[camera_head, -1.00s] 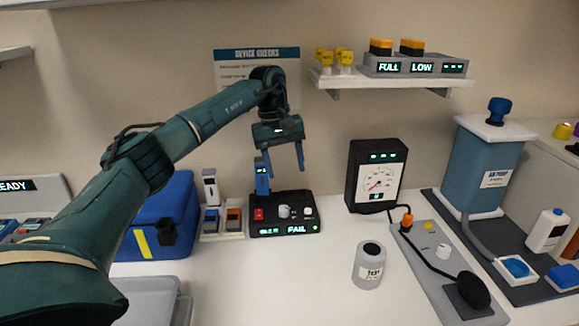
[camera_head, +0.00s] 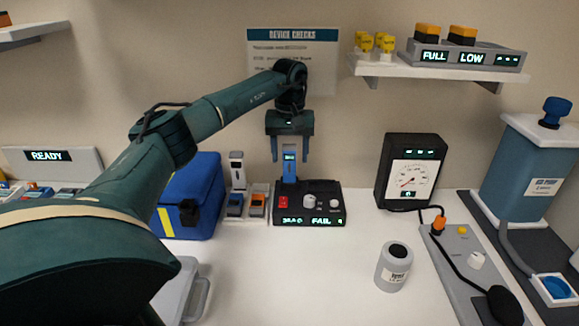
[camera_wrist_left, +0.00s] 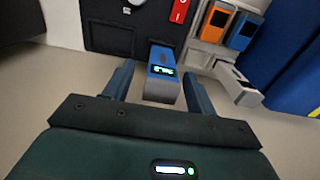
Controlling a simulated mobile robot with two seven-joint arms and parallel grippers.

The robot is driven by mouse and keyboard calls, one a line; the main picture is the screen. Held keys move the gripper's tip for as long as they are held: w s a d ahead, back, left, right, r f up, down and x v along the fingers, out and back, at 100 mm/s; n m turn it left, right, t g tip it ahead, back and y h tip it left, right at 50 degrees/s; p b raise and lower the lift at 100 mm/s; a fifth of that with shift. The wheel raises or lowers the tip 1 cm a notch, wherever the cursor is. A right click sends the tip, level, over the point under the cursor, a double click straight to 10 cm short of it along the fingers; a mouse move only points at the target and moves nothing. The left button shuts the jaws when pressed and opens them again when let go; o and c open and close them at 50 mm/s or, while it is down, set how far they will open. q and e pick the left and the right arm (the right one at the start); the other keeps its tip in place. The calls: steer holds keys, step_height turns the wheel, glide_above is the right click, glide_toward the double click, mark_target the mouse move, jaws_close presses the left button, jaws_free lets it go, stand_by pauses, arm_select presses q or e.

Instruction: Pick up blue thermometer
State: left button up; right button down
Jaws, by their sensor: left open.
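A blue thermometer (camera_head: 290,168) with a small lit display stands upright at the left rear of a black test box (camera_head: 325,212) reading FAIL. In the left wrist view the thermometer (camera_wrist_left: 162,72) shows its blue face and grey end. My left gripper (camera_head: 290,158) is open, pointing down, with one finger on each side of the thermometer's upper part. The wrist view also shows the thermometer between the open fingers (camera_wrist_left: 158,88), with a gap on both sides. My right gripper is not in view.
Just left of the box, a rack holds a blue device (camera_head: 235,205) and an orange device (camera_head: 257,204), with a white device (camera_head: 237,170) upright behind. A blue case (camera_head: 195,205) stands further left. A gauge (camera_head: 410,172) and grey canister (camera_head: 393,268) are right. Front middle is clear.

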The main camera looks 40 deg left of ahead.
mark_target(289, 164)
arm_select(q)
steer(key=shift+f, duration=1.85)
steer(key=c, duration=1.1)
